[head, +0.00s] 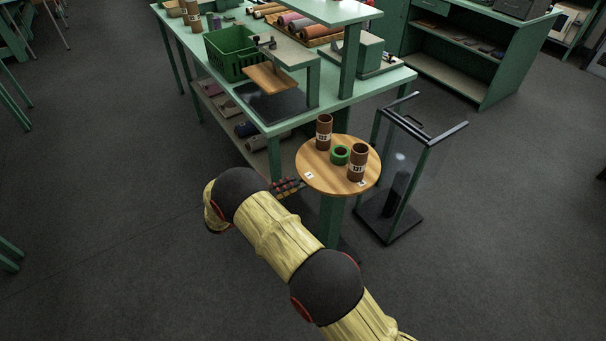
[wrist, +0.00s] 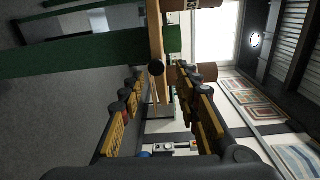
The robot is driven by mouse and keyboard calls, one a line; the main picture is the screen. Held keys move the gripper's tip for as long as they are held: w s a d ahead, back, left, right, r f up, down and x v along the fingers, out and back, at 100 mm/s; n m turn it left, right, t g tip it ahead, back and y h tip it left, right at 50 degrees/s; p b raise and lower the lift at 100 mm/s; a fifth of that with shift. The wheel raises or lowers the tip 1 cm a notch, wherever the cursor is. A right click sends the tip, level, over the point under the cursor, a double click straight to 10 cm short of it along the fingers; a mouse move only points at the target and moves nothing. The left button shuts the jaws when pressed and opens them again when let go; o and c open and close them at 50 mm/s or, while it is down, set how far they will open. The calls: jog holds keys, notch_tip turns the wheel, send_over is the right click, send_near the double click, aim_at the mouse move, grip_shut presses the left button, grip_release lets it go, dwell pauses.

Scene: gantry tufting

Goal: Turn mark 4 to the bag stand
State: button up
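A round wooden turntable (head: 324,180) stands on a green post (head: 331,220). Small white marks sit near its rim, one at the left (head: 309,175) and one at the right (head: 362,183); their figures are too small to read surely. My gripper (head: 297,184) is at the turntable's left edge. In the wrist view, the turntable's edge (wrist: 157,25) is side-on, with a round black knob (wrist: 156,68) in front of it. My open gripper (wrist: 158,76) has one finger on each side of the knob, seemingly apart from it. The bag stand (head: 432,137) is a green frame with black rails, right of the turntable.
On the turntable stand two brown numbered tubes (head: 324,132) (head: 357,163) and a green ring-shaped piece (head: 340,155). A long green workbench (head: 390,80) with a green basket (head: 232,52) is close behind. The floor (head: 480,250) at the front right is clear.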

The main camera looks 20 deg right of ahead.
aim_at(302, 180)
jog(key=shift+n, duration=0.5)
jog(key=shift+w+b+x, duration=0.15)
jog(key=shift+b+x, duration=0.2)
jog(key=shift+x, duration=1)
jog(key=shift+w+b+x, duration=0.2)
jog(key=shift+b+x, duration=0.2)
jog(key=shift+x, duration=0.95)
jog(key=shift+w+b+x, duration=0.15)
jog(key=shift+b+x, duration=0.2)
jog(key=shift+x, duration=1)
jog(key=shift+a+f, duration=0.1)
jog(key=shift+a, duration=0.05)
jog(key=shift+c, duration=0.4)
jog(key=c, duration=0.7)
grip_shut()
